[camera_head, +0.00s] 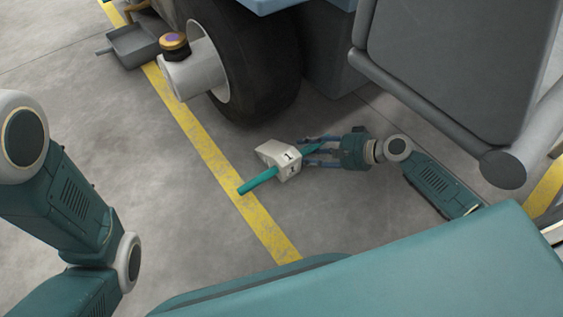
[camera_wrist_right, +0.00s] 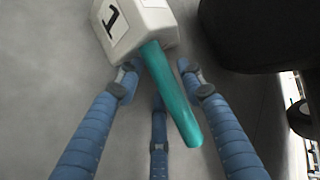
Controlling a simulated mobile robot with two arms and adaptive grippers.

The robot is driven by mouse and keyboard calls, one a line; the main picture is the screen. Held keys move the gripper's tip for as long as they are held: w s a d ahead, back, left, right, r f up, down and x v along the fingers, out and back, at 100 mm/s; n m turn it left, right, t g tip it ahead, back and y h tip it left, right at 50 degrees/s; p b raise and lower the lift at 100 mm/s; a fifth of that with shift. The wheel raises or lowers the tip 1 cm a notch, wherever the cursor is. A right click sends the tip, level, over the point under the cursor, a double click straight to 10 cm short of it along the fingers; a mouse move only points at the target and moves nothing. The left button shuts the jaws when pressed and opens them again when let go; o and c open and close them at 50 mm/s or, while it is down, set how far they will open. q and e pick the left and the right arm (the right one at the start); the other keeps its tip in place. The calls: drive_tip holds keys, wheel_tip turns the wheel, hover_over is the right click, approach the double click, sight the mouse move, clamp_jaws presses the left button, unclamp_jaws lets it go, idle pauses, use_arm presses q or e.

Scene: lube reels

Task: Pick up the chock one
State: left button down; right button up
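The chock one is a white block (camera_head: 279,160) marked "1" with a teal handle (camera_head: 258,181), lying on the grey floor beside the tyre. In the right wrist view the block (camera_wrist_right: 137,28) is at the top, and its handle (camera_wrist_right: 172,95) points down between my fingers. My right gripper (camera_head: 308,152) reaches in from the right, close to the block. Its blue fingers (camera_wrist_right: 158,85) are spread on either side of the handle, with visible gaps, so it looks open. My left arm shows at the left edge, but its gripper is out of view.
A large black tyre (camera_head: 252,62) with a light hub (camera_head: 192,72) stands just behind the chock. A yellow floor line (camera_head: 215,158) runs to its left. A grey tray (camera_head: 135,45) is at the upper left. A grey panel (camera_head: 450,60) fills the upper right.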

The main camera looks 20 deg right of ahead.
clamp_jaws()
drive_tip(key=shift+r, duration=0.15)
